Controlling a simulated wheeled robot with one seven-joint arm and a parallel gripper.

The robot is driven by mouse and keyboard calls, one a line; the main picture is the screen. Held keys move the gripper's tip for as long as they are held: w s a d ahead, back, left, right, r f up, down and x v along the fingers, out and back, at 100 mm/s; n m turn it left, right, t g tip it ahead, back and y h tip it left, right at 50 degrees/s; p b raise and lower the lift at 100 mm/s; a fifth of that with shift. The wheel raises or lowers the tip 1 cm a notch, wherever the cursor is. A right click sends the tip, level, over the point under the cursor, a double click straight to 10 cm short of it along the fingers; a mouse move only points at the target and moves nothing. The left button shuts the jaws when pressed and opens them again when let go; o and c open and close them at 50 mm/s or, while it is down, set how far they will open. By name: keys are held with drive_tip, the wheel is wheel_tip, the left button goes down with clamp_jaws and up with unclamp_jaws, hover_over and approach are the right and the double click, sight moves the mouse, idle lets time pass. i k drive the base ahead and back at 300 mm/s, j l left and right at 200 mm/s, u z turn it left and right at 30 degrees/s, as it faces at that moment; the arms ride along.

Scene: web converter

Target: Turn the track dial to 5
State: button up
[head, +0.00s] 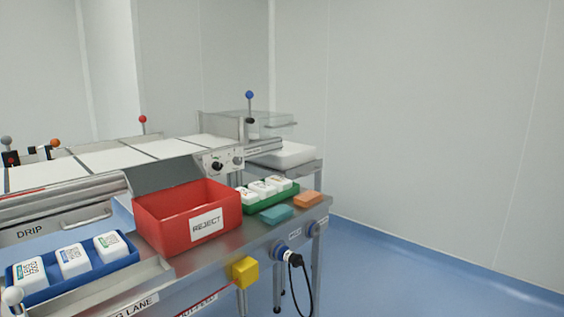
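A pale panel with a dark round dial (217,166) sits on the front side of the converter (95,160), behind the red box. It seems to be the track dial, but its label and numbers are too small to read, so I cannot tell its setting. A smaller dark knob (238,160) sits just to its right. My gripper is not in view.
A red REJECT box (170,220) with its grey lid raised stands in front of the dial panel. A green tray (270,201), teal block (277,214), orange block (307,199) and blue tray (70,285) share the steel bench. Blue floor at right is clear.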

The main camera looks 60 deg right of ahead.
sight(237, 160)
drive_tip(key=z, duration=1.7)
